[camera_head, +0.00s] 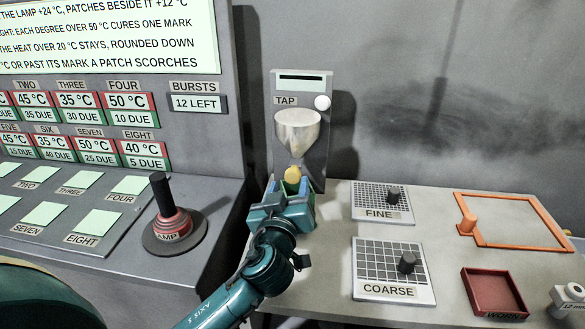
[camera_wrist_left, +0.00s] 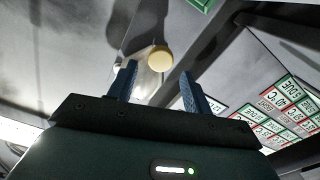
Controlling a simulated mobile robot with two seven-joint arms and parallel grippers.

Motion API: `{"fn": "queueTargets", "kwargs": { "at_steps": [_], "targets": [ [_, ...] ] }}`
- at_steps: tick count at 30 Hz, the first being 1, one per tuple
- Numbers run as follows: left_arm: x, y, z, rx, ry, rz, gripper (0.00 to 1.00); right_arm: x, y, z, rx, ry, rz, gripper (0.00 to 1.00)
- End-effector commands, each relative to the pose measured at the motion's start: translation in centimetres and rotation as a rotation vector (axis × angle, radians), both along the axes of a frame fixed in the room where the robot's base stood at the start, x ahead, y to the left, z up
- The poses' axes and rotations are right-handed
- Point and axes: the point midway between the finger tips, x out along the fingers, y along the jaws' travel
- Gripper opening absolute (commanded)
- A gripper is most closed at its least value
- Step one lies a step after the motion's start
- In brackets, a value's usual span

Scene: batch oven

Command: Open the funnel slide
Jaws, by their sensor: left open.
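The tap's pale metal funnel (camera_head: 298,128) is mounted on a grey panel labelled TAP. A round yellow knob (camera_head: 292,174) sits at the foot of the funnel, and it also shows in the left wrist view (camera_wrist_left: 160,57). I take it to be the slide's handle; the slide itself is hidden. My left gripper (camera_head: 289,186) is open, with its blue fingers just below and around the knob in the head view. In the left wrist view the knob appears just beyond the gap between the fingertips (camera_wrist_left: 159,72). Contact cannot be told. My right gripper is not in view.
A lamp joystick (camera_head: 165,206) stands on the console to the left. On the table to the right are a FINE sieve (camera_head: 368,192), a COARSE sieve (camera_head: 367,249), an orange frame (camera_head: 516,247) and a dark red tray (camera_head: 495,294).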

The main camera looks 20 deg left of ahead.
Motion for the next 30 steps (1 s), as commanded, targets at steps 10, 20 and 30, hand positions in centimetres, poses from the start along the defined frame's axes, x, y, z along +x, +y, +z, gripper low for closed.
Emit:
{"fn": "queueTargets", "kwargs": {
  "at_steps": [10, 20, 30],
  "targets": [
    [5.0, 1.4, 0.1, 0.001, 0.0, 0.0, 0.5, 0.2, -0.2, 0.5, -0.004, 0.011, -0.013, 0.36],
    [5.5, 1.6, 0.0, 0.0, 0.001, 0.0, 0.5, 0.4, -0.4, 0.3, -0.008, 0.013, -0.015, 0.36],
    [5.5, 1.6, 0.0, 0.0, 0.0, 0.0, 0.26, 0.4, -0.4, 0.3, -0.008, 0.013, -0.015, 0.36]
  ]
}}
